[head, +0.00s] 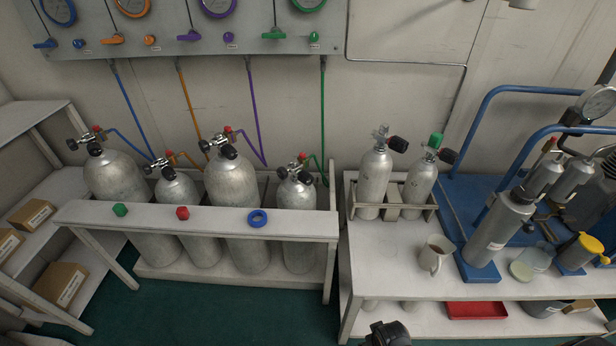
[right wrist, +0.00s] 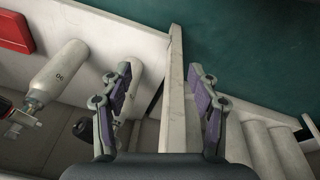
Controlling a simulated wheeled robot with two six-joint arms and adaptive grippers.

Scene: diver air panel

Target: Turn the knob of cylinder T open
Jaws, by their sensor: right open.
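No letter T is readable, so I cannot tell which cylinder is T. In the head view, two silver cylinders stand upright in a holder on the bench: a left one (head: 374,183) with a black knob (head: 398,144), and a right one (head: 420,187) with a green top and a black knob (head: 447,156). Several larger cylinders (head: 232,185) with valves stand in the left rack. My right gripper (right wrist: 160,68) is open and empty in its wrist view. A marked silver cylinder (right wrist: 60,76) and a black knob (right wrist: 83,128) show left of its fingers. My left gripper is not seen.
A red tray (head: 476,310) lies below. Gauges and hoses line the wall panel.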

